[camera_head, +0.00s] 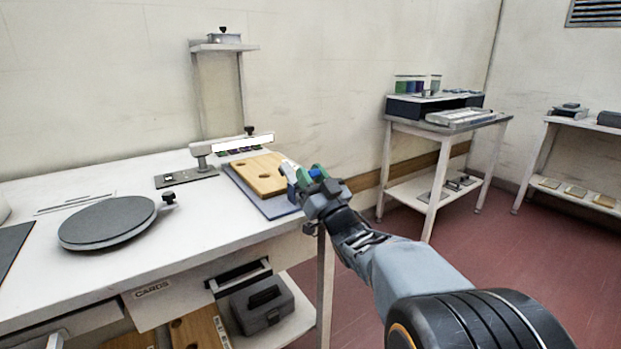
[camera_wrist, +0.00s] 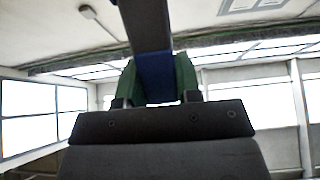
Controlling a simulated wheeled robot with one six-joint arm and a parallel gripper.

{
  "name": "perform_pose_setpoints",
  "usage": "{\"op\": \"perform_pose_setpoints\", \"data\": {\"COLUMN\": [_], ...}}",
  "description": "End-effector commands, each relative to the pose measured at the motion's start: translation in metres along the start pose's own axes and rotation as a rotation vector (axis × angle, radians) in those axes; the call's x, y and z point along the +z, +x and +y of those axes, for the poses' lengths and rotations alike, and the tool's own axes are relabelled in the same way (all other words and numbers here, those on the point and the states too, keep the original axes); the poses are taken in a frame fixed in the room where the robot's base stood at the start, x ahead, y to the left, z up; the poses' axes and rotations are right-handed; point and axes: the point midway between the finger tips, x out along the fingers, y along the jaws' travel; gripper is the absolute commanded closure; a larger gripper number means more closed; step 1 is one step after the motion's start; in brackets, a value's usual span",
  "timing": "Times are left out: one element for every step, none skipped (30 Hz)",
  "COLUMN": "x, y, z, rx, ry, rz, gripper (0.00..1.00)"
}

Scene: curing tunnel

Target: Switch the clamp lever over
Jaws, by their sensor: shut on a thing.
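The clamp lever shows in the wrist view as a dark bar with a blue lower part (camera_wrist: 155,82), running up out of the top of the picture. My gripper (camera_wrist: 156,85) has its two green fingers closed on that blue part, one on each side. In the head view my gripper (camera_head: 304,174) is at the right end of the white workbench (camera_head: 110,275), beside a wooden board (camera_head: 256,178) with round holes on a blue-grey plate (camera_head: 276,207). The clamp's base is hidden by my gripper.
A grey round plate (camera_head: 105,220) lies on the bench at left. A grey case (camera_head: 262,305) sits on the shelf below. A side table (camera_head: 455,125) stands at right, with open red floor before it.

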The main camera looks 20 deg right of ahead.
Motion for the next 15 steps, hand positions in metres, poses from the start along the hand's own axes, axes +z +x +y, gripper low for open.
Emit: {"op": "perform_pose_setpoints", "data": {"x": [-0.0002,-0.0002,-0.0002,-0.0002,-0.0002,-0.0002,-0.0002,-0.0002,-0.0002,-0.0002,-0.0002,-0.0002,-0.0002,-0.0002,-0.0002], "y": [0.0002,0.0002,0.0002,0.0002,0.0001,0.0001,0.0001,0.0001,0.0001,0.0001,0.0000,0.0000,0.0000,0.0000,0.0000], "z": [-0.0003,-0.0003,-0.0002,-0.0002,-0.0002,-0.0001,-0.0001,0.0000,0.0001,0.0002,0.0003,0.0003,0.0004,0.0004,0.0005], "rx": [-0.001,-0.001,-0.001,-0.001,-0.001,-0.001,-0.001,-0.001,0.000,0.000,0.000,0.000,0.000,0.000,0.001], "ry": [0.001,0.001,0.001,0.001,0.001,0.001,0.000,0.000,0.000,0.000,0.000,0.000,0.000,0.000,0.000], "rz": [0.000,0.000,0.000,0.000,0.000,0.000,0.000,0.000,0.000,0.000,0.000,0.000,0.000,0.000,0.000], "gripper": [1.00,1.00,1.00,1.00,0.66,0.62,0.60,0.57,0.53,0.50,0.47,0.43,0.43,0.43,0.43]}}
